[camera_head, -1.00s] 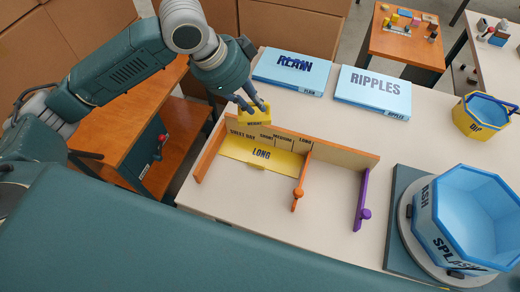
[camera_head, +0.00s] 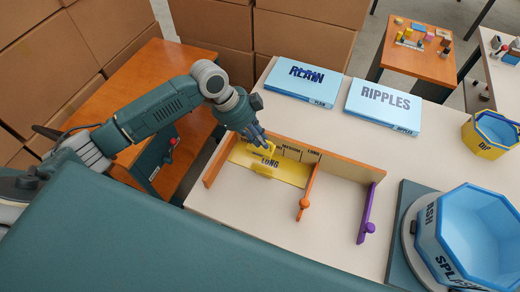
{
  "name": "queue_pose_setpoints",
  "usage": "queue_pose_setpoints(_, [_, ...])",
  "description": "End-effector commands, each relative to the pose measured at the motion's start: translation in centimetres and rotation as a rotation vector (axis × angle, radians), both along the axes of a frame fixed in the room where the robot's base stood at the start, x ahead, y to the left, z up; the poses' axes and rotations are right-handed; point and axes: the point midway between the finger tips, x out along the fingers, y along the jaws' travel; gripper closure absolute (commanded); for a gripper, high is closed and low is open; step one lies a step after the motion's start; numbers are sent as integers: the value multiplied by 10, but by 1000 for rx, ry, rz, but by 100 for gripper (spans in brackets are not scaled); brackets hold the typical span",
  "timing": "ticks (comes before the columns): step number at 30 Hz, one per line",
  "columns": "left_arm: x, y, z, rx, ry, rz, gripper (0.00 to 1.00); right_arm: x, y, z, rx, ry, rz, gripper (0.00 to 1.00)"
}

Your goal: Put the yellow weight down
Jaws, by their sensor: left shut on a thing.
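The yellow weight (camera_head: 262,163) is in my left gripper (camera_head: 260,148), which is shut on its upper part. The weight is over the flat yellow piece marked LONG (camera_head: 290,174), in the left section of the wooden frame (camera_head: 345,168) on the table. It covers part of the lettering. I cannot tell whether the weight touches the yellow piece or hangs just above it. My right gripper is not in view.
An orange-handled divider (camera_head: 307,191) and a purple-handled one (camera_head: 366,215) stand to the right. Blue boxes marked PLAIN (camera_head: 300,92) and RIPPLES (camera_head: 382,118) lie behind. A blue SPLASH basin (camera_head: 440,245) and yellow DIP pot (camera_head: 480,141) are at right.

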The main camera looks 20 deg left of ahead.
Motion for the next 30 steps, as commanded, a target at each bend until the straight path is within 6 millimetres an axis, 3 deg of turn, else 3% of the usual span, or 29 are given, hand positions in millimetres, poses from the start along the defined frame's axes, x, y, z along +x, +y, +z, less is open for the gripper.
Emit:
queue_pose_setpoints(18, [2,-1,-66,-3,-5,0,100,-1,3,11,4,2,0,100])
queue_pose_setpoints(27, [2,-1,-69,-2,-5,0,100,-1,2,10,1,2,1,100])
queue_pose_setpoints(28, [0,0,-71,0,-1,-1,83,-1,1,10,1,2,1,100])
queue_pose_setpoints(30, [0,0,-71,0,-1,-1,69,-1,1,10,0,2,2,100])
